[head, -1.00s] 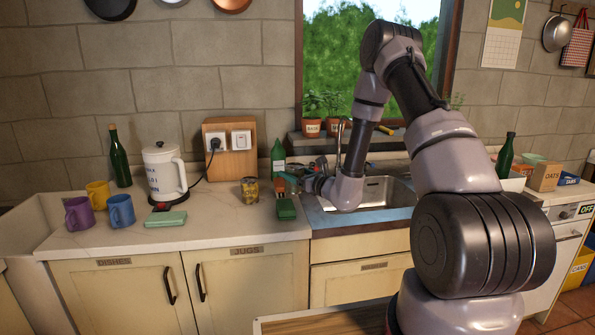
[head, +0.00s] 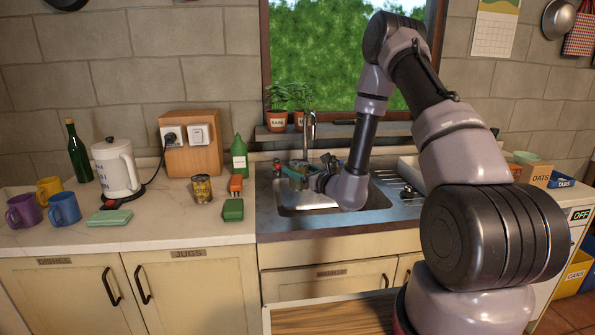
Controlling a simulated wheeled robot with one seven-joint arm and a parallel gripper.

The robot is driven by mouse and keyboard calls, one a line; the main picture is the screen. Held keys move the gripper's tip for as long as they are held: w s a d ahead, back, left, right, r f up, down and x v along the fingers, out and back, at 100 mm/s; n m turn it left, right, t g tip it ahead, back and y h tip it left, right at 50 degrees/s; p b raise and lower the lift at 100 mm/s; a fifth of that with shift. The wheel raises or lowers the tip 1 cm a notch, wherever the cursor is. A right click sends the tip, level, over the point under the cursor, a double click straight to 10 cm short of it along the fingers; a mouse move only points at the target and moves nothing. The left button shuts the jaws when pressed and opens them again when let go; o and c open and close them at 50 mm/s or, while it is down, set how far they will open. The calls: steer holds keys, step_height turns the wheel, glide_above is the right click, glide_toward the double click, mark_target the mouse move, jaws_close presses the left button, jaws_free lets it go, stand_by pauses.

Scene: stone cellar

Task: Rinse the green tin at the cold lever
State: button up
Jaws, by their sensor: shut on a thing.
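My gripper (head: 306,178) is over the sink basin (head: 372,199), close to the tap (head: 309,132). It is shut on a small green thing, which looks like the green tin (head: 296,174), held above the basin near the foot of the tap. The fingers and part of the tin are hard to make out at this size. A small red part shows left of the tap's foot. I cannot clearly make out the cold lever; my gripper and wrist cover part of that area.
Left of the sink stand a green bottle (head: 239,156), an orange item (head: 236,185), a green block (head: 233,209) and a labelled can (head: 201,188). A kettle (head: 117,169) and mugs are farther left. Potted herbs (head: 277,120) stand on the sill behind the tap.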

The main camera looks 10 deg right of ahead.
steer(key=w+d+f, duration=0.2)
steer(key=w+d, duration=0.2)
steer(key=w, duration=0.7)
steer(key=shift+w+d+f, duration=0.15)
steer(key=shift+d+f, duration=0.05)
steer(key=shift+d, duration=0.1)
steer(key=shift+d, duration=0.1)
stand_by(0.6)
steer(key=shift+s+d, duration=0.25)
steer(key=shift+d, duration=0.2)
steer(key=shift+a, duration=0.1)
steer(key=shift+w+a, duration=0.25)
steer(key=shift+a, duration=0.25)
steer(key=shift+d, duration=0.15)
steer(key=shift+s+d, duration=0.25)
steer(key=shift+d, duration=0.2)
